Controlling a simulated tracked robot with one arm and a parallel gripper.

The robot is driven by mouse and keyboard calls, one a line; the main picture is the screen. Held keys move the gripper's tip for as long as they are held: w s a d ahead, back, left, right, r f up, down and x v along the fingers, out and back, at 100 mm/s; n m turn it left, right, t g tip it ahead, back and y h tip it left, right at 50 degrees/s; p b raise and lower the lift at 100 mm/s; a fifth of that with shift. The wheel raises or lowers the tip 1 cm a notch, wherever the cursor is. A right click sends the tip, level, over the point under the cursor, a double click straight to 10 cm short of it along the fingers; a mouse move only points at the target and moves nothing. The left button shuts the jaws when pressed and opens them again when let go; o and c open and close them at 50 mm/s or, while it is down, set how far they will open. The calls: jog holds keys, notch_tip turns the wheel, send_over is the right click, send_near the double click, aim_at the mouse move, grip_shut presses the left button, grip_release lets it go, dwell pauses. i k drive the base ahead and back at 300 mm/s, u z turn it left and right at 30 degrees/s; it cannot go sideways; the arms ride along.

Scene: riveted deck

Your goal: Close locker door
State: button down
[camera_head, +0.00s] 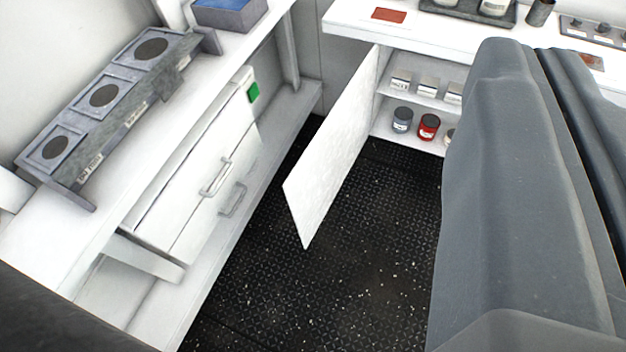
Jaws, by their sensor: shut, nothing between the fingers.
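The white locker door (332,158) stands wide open, swung out from the left side of the locker over the dark floor. Its free edge points toward the lower left, and its far edge meets the locker front. The open locker (408,110) shows shelves with small white boxes (400,82), a blue-grey can (402,120) and a red can (428,126). A large grey part of my arm fills the right of the view and hides the locker's right side. My gripper's fingers are not in view.
A white counter (345,22) runs above the locker. On the left, a white bench (60,225) holds a grey three-dial unit (104,95), with handled white drawers (190,185) below. The dark studded floor (310,290) is clear in front of the door.

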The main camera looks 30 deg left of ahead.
aim_at(310, 190)
jog(key=z, duration=0.1)
jog(key=i, duration=1)
jog(key=u, duration=0.1)
